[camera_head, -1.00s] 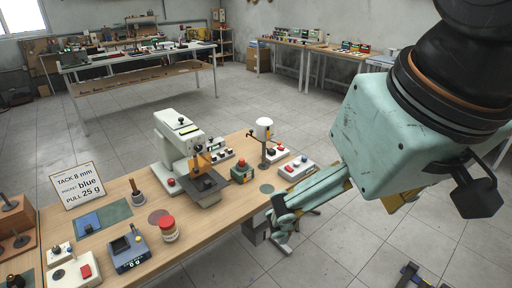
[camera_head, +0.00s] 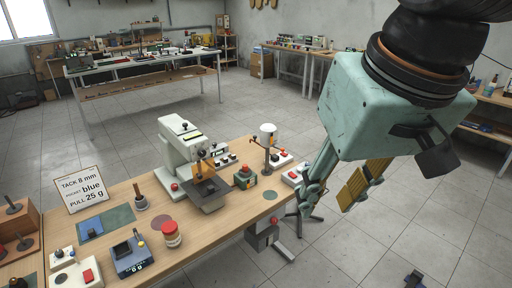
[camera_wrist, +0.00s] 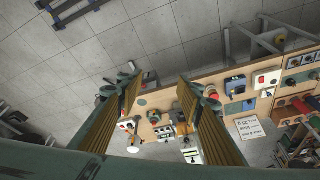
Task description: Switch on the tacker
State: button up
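The tacker, which I take to be the pale grey-green machine (camera_head: 178,150) on the bench, stands upright with a dark plate (camera_head: 208,192) at its front. A red button (camera_head: 175,187) shows at its base, and a small control box with several dark knobs (camera_head: 224,160) stands beside it. In the wrist view a pale machine (camera_wrist: 190,148) shows partly behind a finger. My gripper (camera_head: 328,205) is in the air beyond the bench's right end, apart from the tacker. Its ridged yellow fingers stand apart in the wrist view (camera_wrist: 158,88), with nothing held between them.
A sign (camera_head: 81,187) reads tack 8 mm, pocket blue, pull 25 g. A red-topped jar (camera_head: 172,234), a blue-grey device (camera_head: 131,256), a green box with a red button (camera_head: 244,176) and a white-topped post (camera_head: 267,134) crowd the wooden bench (camera_head: 210,226). Floor right of it is mostly clear.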

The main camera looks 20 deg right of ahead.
jog(key=shift+m, duration=0.5)
jog(key=w, duration=0.4)
jog(key=w+r, duration=0.1)
jog(key=w, duration=0.1)
jog(key=shift+d, duration=0.15)
grip_shut()
jog(key=w+d+f+m, duration=0.2)
jog(key=w+d, duration=0.1)
jog(key=w, duration=0.7)
jog(key=w+d+f+m+y, duration=0.1)
jog(key=w+d+f+m, duration=0.1)
jog(key=w, duration=0.8)
jog(key=w+d+f+m, duration=0.1)
jog(key=w+d+f, duration=0.15)
jog(key=w, duration=0.75)
jog(key=w+d+f+m, duration=0.3)
jog(key=w+d+f, duration=0.5)
jog(key=w+f, duration=0.3)
jog(key=w+d+f+m+p, duration=0.1)
jog(key=w+d+f+m, duration=0.2)
jog(key=w+d+f, duration=0.6)
jog(key=shift+w+f+p, duration=0.3)
jog(key=shift+w+f, duration=0.9)
jog(key=shift+f, duration=0.4)
